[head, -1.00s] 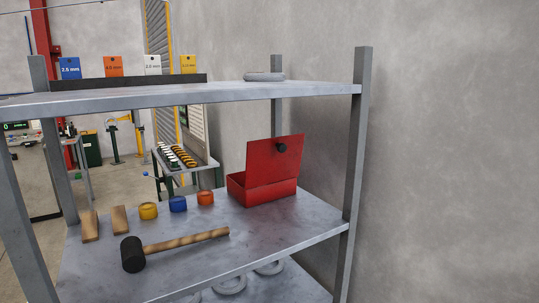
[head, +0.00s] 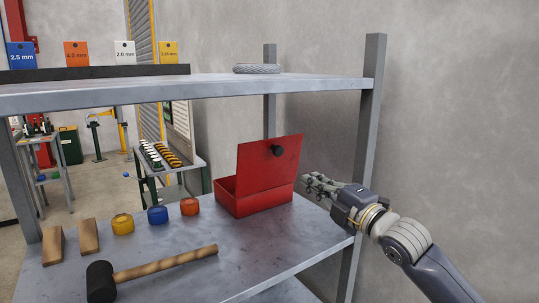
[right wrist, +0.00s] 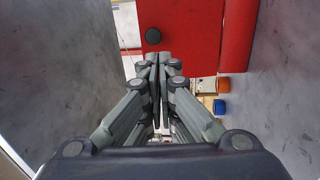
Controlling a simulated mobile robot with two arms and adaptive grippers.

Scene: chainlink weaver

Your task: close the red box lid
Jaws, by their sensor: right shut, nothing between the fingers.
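The red box (head: 255,201) stands on the middle shelf with its lid (head: 270,160) raised open and leaning slightly back. A dark round knob (head: 278,150) is on the lid's inner face. In the right wrist view the red lid (right wrist: 190,40) and its knob (right wrist: 153,36) show just beyond the fingertips. My right gripper (head: 306,179) is shut and empty, just right of the box, close to the lid's right side; I cannot tell if it touches. My left gripper is not in view.
A mallet (head: 160,263) lies at the shelf's front left. Yellow (head: 122,225), blue (head: 158,215) and orange (head: 190,207) rings sit left of the box, with wooden blocks (head: 88,236) beyond. A shelf post (head: 368,130) stands right, and an upper shelf (head: 200,91) overhangs.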

